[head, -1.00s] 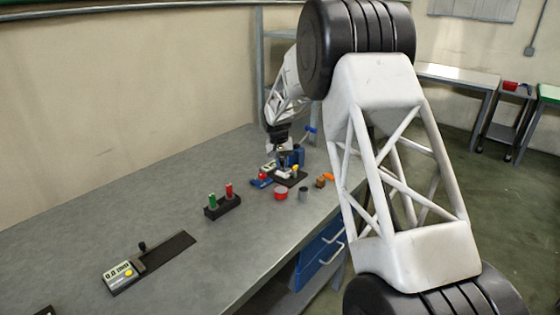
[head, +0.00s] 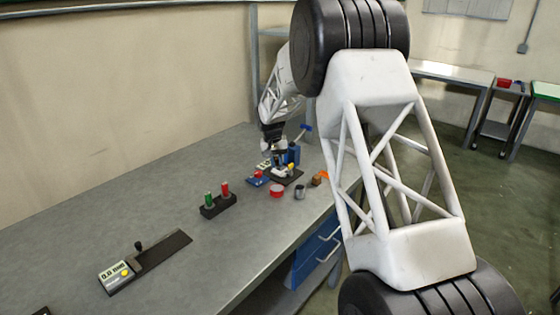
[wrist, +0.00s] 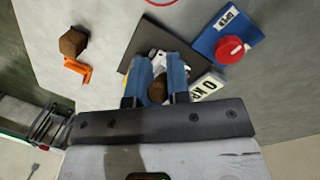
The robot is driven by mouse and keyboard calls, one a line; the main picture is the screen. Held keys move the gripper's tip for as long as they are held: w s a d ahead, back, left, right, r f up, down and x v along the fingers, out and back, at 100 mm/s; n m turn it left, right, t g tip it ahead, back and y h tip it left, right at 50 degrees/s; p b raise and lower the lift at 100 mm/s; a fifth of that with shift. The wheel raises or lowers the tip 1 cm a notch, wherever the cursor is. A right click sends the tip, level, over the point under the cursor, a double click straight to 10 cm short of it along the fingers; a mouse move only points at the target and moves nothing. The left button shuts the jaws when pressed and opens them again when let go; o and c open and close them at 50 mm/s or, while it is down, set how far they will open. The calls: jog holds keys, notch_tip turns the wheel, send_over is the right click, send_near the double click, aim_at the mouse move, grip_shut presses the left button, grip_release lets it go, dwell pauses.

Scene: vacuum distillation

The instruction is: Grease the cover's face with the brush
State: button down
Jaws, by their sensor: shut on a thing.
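My gripper (head: 277,166) is over the black base plate at the far end of the bench. In the wrist view its blue fingers (wrist: 157,88) are shut on a brown, round-ended thing (wrist: 157,92), which looks like the brush's handle. The brush's bristles are hidden under the fingers. A white part (wrist: 152,55) shows just beyond the fingers, over the dark plate (wrist: 172,28); it may be the cover, but I cannot tell. Whether the brush touches a face is hidden.
A blue panel with a red knob (wrist: 230,49) and a gauge (wrist: 207,87) flank the plate. A red dish (head: 277,190), a grey cup (head: 299,192), a brown block (head: 317,180) and an orange holder (wrist: 77,69) stand nearby. A rack (head: 218,205) and a scale (head: 120,276) stand nearer.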

jog(key=shift+s+a+r, duration=0.1)
jog(key=shift+s+r, duration=0.05)
jog(key=shift+r, duration=1.85)
jog(key=shift+s+a+r, duration=0.1)
jog(key=shift+s+r, duration=0.05)
jog(key=shift+r, duration=1.85)
